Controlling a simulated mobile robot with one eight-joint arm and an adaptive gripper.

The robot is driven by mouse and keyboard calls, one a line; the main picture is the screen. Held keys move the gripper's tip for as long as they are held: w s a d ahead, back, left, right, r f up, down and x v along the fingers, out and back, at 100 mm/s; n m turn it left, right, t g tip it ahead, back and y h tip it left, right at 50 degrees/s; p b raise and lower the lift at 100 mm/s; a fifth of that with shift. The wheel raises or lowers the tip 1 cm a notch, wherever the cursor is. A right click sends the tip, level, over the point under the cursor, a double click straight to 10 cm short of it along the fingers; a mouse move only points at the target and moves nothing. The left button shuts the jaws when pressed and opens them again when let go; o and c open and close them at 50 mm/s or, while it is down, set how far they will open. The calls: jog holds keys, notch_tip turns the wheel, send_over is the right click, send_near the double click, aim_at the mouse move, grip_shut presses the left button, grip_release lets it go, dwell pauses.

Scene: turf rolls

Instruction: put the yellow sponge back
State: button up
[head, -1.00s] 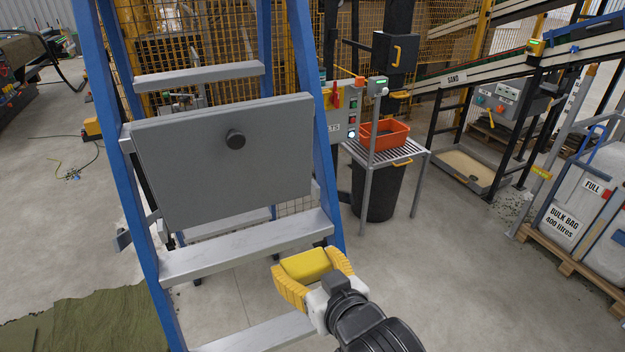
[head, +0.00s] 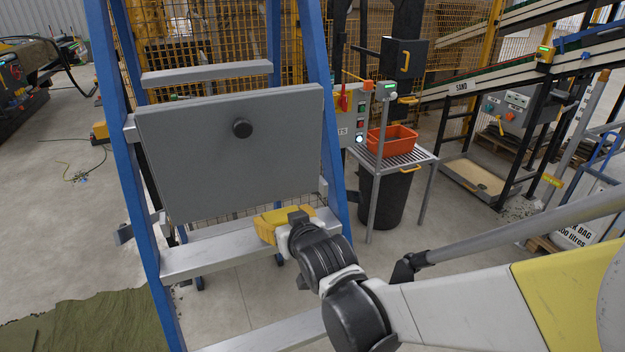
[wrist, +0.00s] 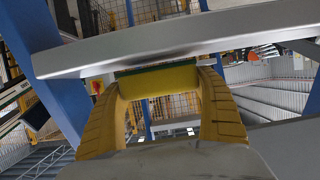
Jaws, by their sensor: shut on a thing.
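The yellow sponge (wrist: 158,82) has a dark green layer on one side. In the wrist view it is between the two yellow fingers of my gripper (head: 272,222), which is shut on it. In the head view, I cannot clearly tell the sponge from the yellow fingers. My gripper is at the right part of a grey step (head: 205,256) of the blue ladder (head: 128,150), below the grey panel. In the wrist view the step (wrist: 95,56) lies close to the sponge's green side. I cannot tell whether they touch.
A grey panel (head: 190,165) with a dark knob is on the ladder above this step. A green sheet (head: 95,322) lies on the floor at lower left.

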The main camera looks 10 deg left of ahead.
jog(key=shift+s+f, duration=0.1)
jog(key=shift+f, duration=0.2)
jog(key=shift+f, duration=0.1)
jog(key=shift+f, duration=0.15)
jog(key=o, duration=1.1)
jog(key=shift+o, duration=0.2)
jog(key=shift+r, duration=0.35)
jog(key=p+v, duration=0.3)
jog(key=v, duration=0.9)
jog(key=d+m+g+h, duration=0.1)
jog(key=d+m+h, duration=0.25)
jog(key=d, duration=1.25)
jog(key=s+d+f+m+g+h, duration=0.1)
jog(key=s+d+m+g+h, duration=0.1)
jog(key=s+d, duration=0.8)
jog(key=d+g+h, duration=0.1)
jog(key=d, duration=0.2)
jog(key=shift+s+f+m+g, duration=0.25)
jog(key=shift+s+m+g, duration=0.05)
jog(key=shift+s+m, duration=0.05)
